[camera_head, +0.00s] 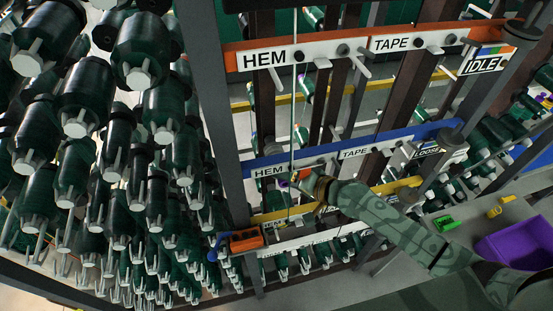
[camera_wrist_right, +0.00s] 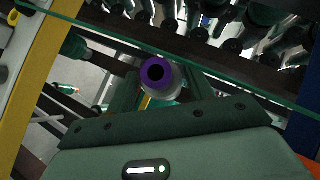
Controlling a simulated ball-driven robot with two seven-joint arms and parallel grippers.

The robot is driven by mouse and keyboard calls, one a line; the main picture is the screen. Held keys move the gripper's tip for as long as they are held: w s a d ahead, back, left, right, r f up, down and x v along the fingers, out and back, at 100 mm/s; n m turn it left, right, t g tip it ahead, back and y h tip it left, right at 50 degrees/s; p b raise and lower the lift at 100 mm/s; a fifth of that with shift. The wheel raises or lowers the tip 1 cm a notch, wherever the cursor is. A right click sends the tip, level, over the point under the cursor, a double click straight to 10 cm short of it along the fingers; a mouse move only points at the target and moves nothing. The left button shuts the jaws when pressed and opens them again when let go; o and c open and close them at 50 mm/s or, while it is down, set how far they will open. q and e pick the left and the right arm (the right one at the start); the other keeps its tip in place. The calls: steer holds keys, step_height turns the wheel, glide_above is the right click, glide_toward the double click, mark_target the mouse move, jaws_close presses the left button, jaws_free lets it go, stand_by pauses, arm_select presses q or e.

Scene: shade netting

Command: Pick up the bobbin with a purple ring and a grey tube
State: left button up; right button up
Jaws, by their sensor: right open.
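The bobbin with a purple ring (camera_wrist_right: 157,72) shows end-on in the right wrist view, with a dark hole in the ring and a pale grey tube behind it. A small purple spot of it shows in the head view (camera_head: 284,184), by the blue rail labelled HEM. My right gripper (camera_head: 303,186) is at that rail in the head view. In the right wrist view its dark fingers are open, one on each side of the bobbin's end. I cannot tell whether they touch it. My left gripper is not in view.
Racks of dark green bobbins (camera_head: 140,60) fill the left. An orange rail (camera_head: 350,45) with white labels runs above, and a yellow rail (camera_head: 290,213) below the blue rail (camera_head: 320,153). A taut green thread (camera_head: 293,110) passes close to my gripper. A purple bin (camera_head: 515,243) stands at right.

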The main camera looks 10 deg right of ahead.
steer(key=shift+s+d, duration=0.1)
steer(key=c, duration=0.7)
steer(key=shift+c, duration=1.4)
jaws_close()
steer(key=s+d+p, duration=0.1)
steer(key=s+p, duration=0.1)
steer(key=s, duration=3.7)
steer(key=shift+s+r+p, duration=0.2)
steer(key=shift+p, duration=0.1)
steer(key=shift+d, duration=0.1)
